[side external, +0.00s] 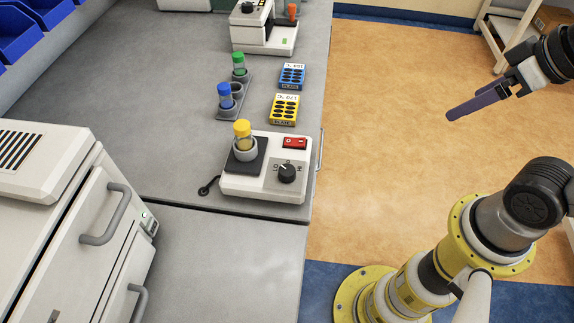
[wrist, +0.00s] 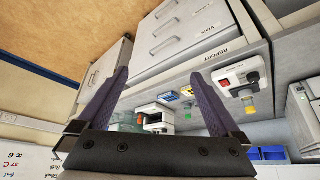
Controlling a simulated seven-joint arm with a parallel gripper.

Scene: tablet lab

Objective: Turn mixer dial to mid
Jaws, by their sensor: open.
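The mixer (side external: 265,190) is a white box near the right edge of the grey bench in the side view. Its black dial (side external: 287,173) sits on a grey panel at the front right, with a red switch (side external: 295,142) behind it. A yellow-capped vial (side external: 243,138) stands on its dark pad. In the wrist view the mixer (wrist: 237,86) shows at the right, rotated, with its dial (wrist: 250,77) visible. My gripper (side external: 449,116) is over the floor, right of the bench and well apart from the mixer. Its purple fingers (wrist: 158,74) are spread with nothing between them.
A rack (side external: 234,106) holds green- and blue-capped vials. A blue plate (side external: 291,75) and a yellow plate (side external: 284,108) lie beside it. Another white device (side external: 265,35) stands farther back. A white cabinet (side external: 50,220) with handles is at left. A bench handle (side external: 320,150) juts out near the mixer.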

